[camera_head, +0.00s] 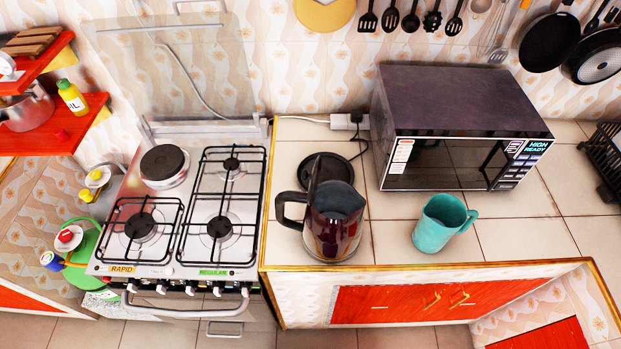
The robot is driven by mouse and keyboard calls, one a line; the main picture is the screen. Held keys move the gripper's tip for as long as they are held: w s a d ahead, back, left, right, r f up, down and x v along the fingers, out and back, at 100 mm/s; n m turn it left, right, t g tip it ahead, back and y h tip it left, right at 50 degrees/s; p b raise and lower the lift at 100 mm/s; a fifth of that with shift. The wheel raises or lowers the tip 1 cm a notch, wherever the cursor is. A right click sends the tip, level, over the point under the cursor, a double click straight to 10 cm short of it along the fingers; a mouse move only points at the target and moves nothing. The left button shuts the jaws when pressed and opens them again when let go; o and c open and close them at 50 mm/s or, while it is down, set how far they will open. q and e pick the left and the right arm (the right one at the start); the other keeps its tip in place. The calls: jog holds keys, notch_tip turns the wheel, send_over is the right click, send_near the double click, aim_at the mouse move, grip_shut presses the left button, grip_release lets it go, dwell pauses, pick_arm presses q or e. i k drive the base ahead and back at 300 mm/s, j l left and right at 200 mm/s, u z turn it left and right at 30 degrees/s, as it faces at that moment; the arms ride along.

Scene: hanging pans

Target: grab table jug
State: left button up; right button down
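A teal jug (438,226) stands on the tiled counter (395,240) in front of the microwave. Its opening faces up and its handle is on its right side. A dark, glossy electric kettle (333,225) stands to its left near the counter's front edge, with its handle on the left and its lid raised. The jug and the kettle are apart. Neither of my grippers shows in the head view.
A black microwave (455,125) stands behind the jug. A gas stove (190,210) with black grates adjoins the counter on the left. A black kettle base (326,167) lies behind the kettle. A dark rack (604,160) is at the right. Counter right of the jug is clear.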

aim_at(444, 216)
jog(key=z, duration=1.15)
